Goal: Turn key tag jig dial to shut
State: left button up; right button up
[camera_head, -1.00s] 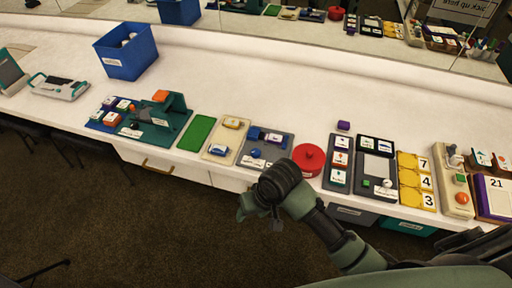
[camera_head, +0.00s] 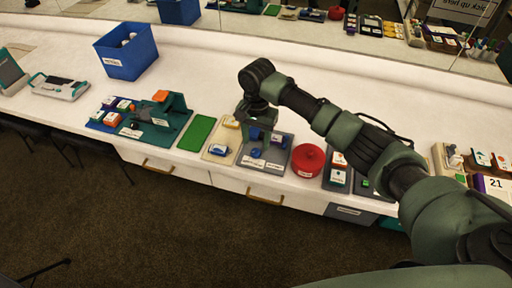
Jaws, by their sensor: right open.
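A grey board (camera_head: 283,160) with blue parts and a white label lies on the counter; I take it for the key tag jig, but its label is too small to read. A round blue knob (camera_head: 256,153), likely its dial, sits at the front left of the board. My right gripper (camera_head: 255,141) points down over this board with its fingers apart, just behind and above the knob. It hides part of the board's back left. Contact with the knob cannot be made out, nor can the dial's setting. My left gripper is not in view.
A red round lid or pot (camera_head: 308,160) stands close to the right of the board. A beige tray (camera_head: 217,154) and a green mat (camera_head: 197,133) lie to the left. A blue bin (camera_head: 127,54) stands farther back.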

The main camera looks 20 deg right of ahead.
aim_at(256, 151)
jog(key=shift+f, duration=2.3)
grip_shut()
